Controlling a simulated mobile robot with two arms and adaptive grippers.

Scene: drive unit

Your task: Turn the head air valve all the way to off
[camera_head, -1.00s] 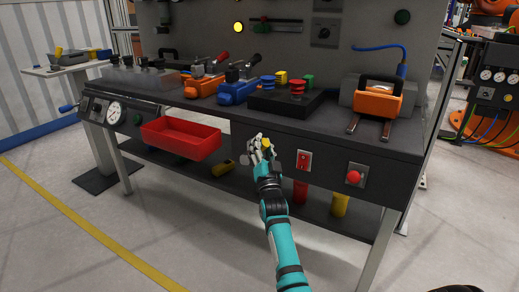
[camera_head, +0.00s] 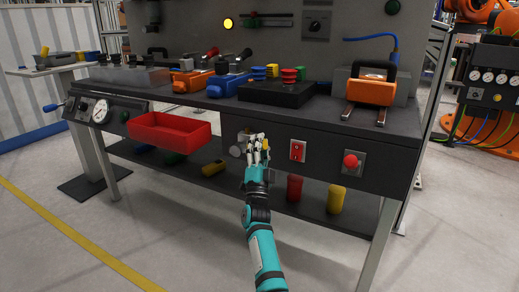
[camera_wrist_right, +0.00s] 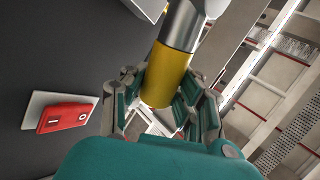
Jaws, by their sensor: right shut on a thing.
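The air valve is on the dark front panel of the workbench, left of a red rocker switch. Its yellow handle (camera_head: 266,143) shows beside my right gripper's fingers in the head view, and its round metal part (camera_head: 237,151) shows to their left. My right gripper (camera_head: 257,147) is at the valve. In the right wrist view, the yellow handle (camera_wrist_right: 166,82) with its metal shaft (camera_wrist_right: 183,25) lies between the fingers of my right gripper (camera_wrist_right: 163,100), which is shut on it. The fingers partly hide the valve in the head view. My left gripper is not in view.
The red rocker switch (camera_head: 297,151) and a red push button (camera_head: 350,161) are on the panel to the right. A red bin (camera_head: 170,131) hangs to the left, beyond it a gauge (camera_head: 101,111). Yellow and red cylinders stand on the shelf below. The floor in front is clear.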

